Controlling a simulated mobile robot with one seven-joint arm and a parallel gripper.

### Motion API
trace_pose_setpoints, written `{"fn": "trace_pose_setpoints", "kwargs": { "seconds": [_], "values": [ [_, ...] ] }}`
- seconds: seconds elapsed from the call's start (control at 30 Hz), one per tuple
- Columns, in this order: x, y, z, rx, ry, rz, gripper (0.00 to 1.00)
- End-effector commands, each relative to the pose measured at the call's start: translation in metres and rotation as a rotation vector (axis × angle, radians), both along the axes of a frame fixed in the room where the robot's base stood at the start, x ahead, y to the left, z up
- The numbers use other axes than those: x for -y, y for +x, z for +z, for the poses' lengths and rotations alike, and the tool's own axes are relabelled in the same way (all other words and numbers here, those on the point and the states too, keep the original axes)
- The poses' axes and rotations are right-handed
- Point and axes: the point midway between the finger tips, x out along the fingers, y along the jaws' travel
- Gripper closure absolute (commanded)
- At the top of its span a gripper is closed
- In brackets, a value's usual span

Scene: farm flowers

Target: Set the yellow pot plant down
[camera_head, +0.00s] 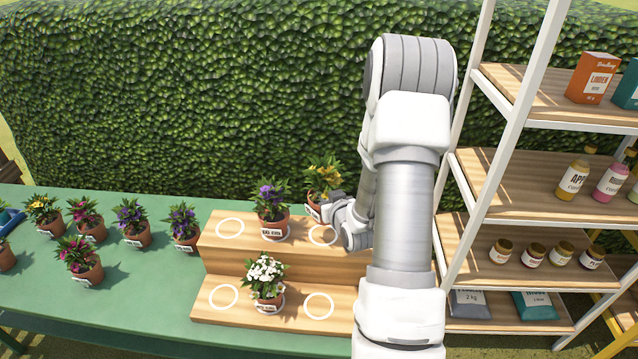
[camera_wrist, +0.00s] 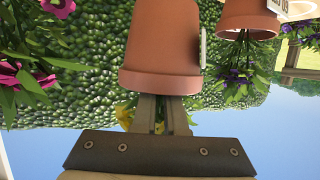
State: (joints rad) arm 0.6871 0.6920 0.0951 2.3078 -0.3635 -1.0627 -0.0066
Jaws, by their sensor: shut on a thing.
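The yellow pot plant (camera_head: 323,181) is in my gripper (camera_head: 330,209), at the right end of the wooden stand's upper step (camera_head: 215,250). Its terracotta pot is just above or behind the white circle (camera_head: 322,236) there; I cannot tell whether it touches the step. In the wrist view, which looks upside down, the pot (camera_wrist: 163,45) sits against the gripper fingers (camera_wrist: 160,112), with yellow petals (camera_wrist: 124,115) partly hidden behind them. My gripper is shut on the pot, which looks about upright.
A purple pot plant (camera_head: 271,203) stands close left on the upper step. A white one (camera_head: 266,277) stands on the lower step. Empty circles show at upper left (camera_head: 230,228), lower left (camera_head: 224,297) and lower right (camera_head: 318,306). A shelving rack (camera_head: 470,180) stands close right.

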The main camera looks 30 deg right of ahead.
Motion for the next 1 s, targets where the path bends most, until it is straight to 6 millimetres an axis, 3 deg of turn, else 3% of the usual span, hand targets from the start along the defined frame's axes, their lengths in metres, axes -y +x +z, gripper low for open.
{"fn": "trace_pose_setpoints", "kwargs": {
  "seconds": [0.27, 0.8, 1.0],
  "values": [
    [0.000, 0.001, -0.003, 0.003, -0.001, 0.000, 1.00],
    [0.000, 0.000, -0.057, 0.001, 0.000, 0.000, 1.00],
    [0.000, 0.000, -0.066, 0.004, -0.002, 0.000, 1.00]
  ]
}}
